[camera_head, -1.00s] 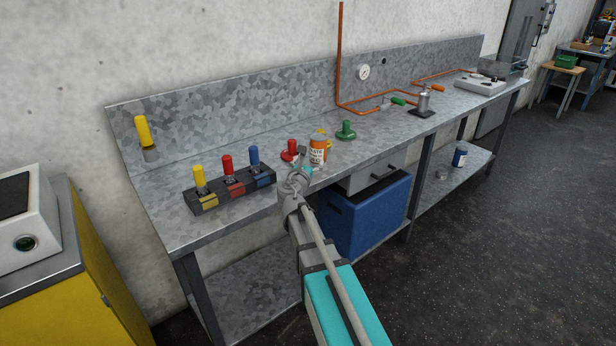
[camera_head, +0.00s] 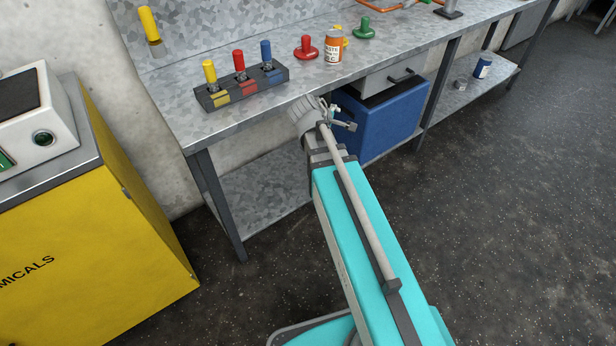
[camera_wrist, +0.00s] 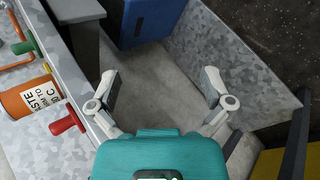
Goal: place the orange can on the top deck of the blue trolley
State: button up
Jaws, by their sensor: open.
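The orange can (camera_head: 333,48), with a white label, stands upright on the grey metal workbench (camera_head: 190,125) between a red knob and a green knob. It also shows at the left edge of the wrist view (camera_wrist: 30,99). My gripper (camera_head: 343,117) is in front of the bench's front edge, below and apart from the can. In the wrist view my gripper (camera_wrist: 160,76) has its two fingers spread wide with nothing between them. The blue trolley is not in view.
A blue box (camera_head: 385,120) sits under the bench drawer. A block with yellow, red and blue handles (camera_head: 242,88) stands on the bench. A yellow cabinet (camera_head: 100,250) is at left. The dark floor (camera_head: 500,220) at right is clear.

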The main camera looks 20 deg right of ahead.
jog(key=s+a+f+m+g+y, duration=0.2)
jog(key=s+a+m+y, duration=0.1)
jog(key=s+a, duration=0.3)
jog(key=s+a+f+m+g+y, duration=0.3)
jog(key=s+a+m+y, duration=0.1)
jog(key=s+a+m, duration=0.2)
jog(key=shift+s+f+m+y, duration=0.3)
jog(key=shift+s, duration=0.5)
jog(key=shift+s, duration=0.1)
